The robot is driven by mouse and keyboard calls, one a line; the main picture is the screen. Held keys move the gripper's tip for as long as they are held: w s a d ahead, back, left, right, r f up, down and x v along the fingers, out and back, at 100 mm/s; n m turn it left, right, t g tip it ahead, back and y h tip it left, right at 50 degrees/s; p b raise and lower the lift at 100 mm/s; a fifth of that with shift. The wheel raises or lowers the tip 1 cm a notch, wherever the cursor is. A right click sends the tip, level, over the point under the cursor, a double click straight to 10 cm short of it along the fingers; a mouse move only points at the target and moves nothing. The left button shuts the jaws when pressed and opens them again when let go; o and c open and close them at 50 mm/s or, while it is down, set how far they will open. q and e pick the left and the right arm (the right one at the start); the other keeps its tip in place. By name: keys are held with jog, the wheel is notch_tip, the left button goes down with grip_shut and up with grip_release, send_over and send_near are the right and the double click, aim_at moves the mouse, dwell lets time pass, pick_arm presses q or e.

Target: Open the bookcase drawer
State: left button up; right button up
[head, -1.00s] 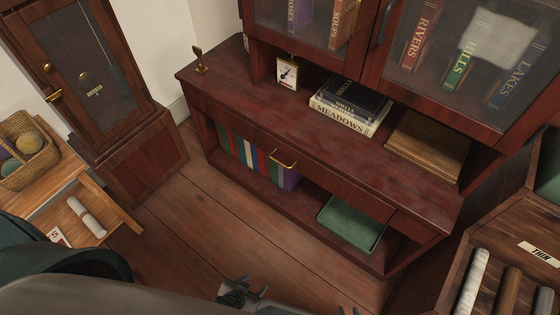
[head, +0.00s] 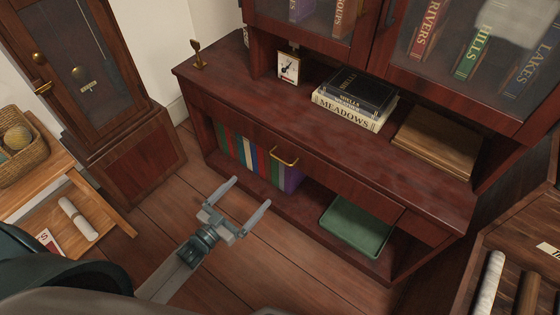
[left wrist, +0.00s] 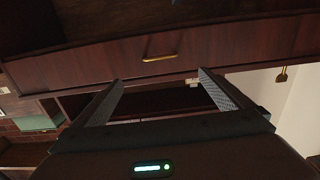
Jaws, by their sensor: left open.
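The bookcase drawer (head: 237,132) is a long dark red wood front below the bookcase counter, and it looks shut. Its brass handle (head: 283,158) sits near the middle of the front. My left gripper (head: 252,194) is open and empty, in front of the lower shelf, below and to the left of the handle and apart from it. In the left wrist view the drawer front (left wrist: 100,65) spans the picture, and the handle (left wrist: 160,58) lies beyond and between the open fingers (left wrist: 160,82). My right gripper is not in view.
Books (head: 245,158) and a green tray (head: 354,226) are on the lower shelf. The counter holds a small clock (head: 288,68), stacked books (head: 352,100) and a wooden box (head: 437,142). A tall clock case (head: 125,150) stands left. Floor before the bookcase is clear.

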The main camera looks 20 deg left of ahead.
aim_at(280, 159)
pick_arm(q)
jog(key=shift+w, duration=0.1)
jog(key=x, duration=1.5)
jog(key=shift+w+d+f, duration=0.1)
jog(key=shift+w, duration=0.15)
jog(key=shift+x, duration=0.75)
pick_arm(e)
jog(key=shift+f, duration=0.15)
pick_arm(q)
jog(key=shift+c, duration=0.6)
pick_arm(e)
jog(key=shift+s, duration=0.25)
